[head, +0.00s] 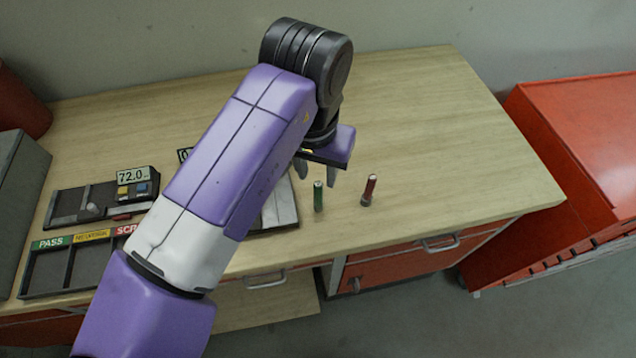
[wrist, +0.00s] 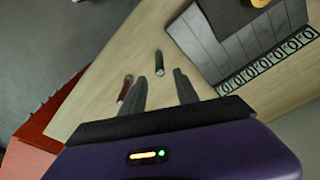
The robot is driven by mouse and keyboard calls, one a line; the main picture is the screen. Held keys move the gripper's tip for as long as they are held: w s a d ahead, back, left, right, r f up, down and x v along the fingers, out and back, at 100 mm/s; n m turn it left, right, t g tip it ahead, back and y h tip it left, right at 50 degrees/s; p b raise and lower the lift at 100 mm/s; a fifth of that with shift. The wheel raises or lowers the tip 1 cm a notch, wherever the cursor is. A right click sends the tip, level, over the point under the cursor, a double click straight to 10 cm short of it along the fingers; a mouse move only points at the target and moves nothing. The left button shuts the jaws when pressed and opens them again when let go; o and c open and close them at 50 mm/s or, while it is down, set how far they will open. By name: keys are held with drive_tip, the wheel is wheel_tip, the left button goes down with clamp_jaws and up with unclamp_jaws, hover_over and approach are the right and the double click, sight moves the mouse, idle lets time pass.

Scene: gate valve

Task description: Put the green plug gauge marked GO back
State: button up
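My gripper (head: 317,174) is open and empty, above and slightly behind the green gauge; the open fingers also show in the wrist view (wrist: 159,75). The GO marking is too small to read.
A grey slatted plate (wrist: 225,45) with a strip of ring marks lies beside the gauges; my arm hides most of it in the head view. Left are a 72.0 display (head: 133,175) and a sorting tray (head: 48,294). The bench's right (head: 450,130) is clear.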

drive_tip(key=r, duration=0.3)
drive_tip(key=shift+s+r, duration=0.2)
drive_tip(key=shift+r, duration=0.05)
drive_tip(key=shift+a, duration=0.15)
